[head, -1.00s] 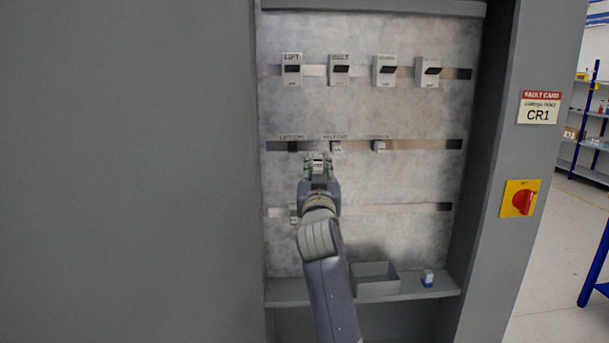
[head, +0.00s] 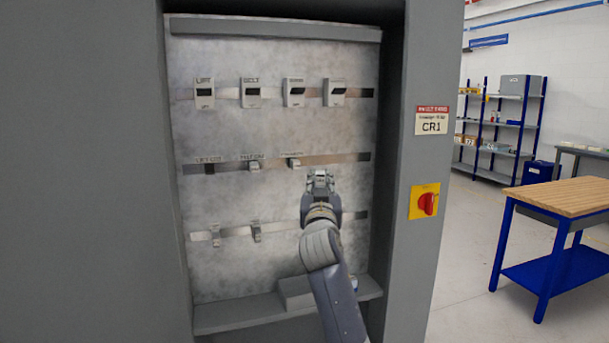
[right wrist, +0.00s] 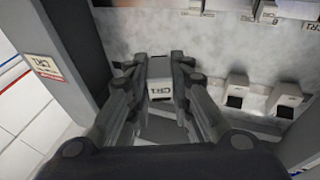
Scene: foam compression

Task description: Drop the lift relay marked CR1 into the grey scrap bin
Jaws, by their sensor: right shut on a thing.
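My right gripper (head: 320,180) is in front of the cabinet's back panel, right of the middle-row relays. In the head view the relay is hard to make out between the fingers. The grey scrap bin (head: 294,285) stands on the cabinet's bottom shelf, below my gripper and partly hidden by my arm. My left gripper is not in view.
Several modules (head: 250,93) sit on the top rail. The cabinet's right wall (head: 393,190) bounds the room there.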

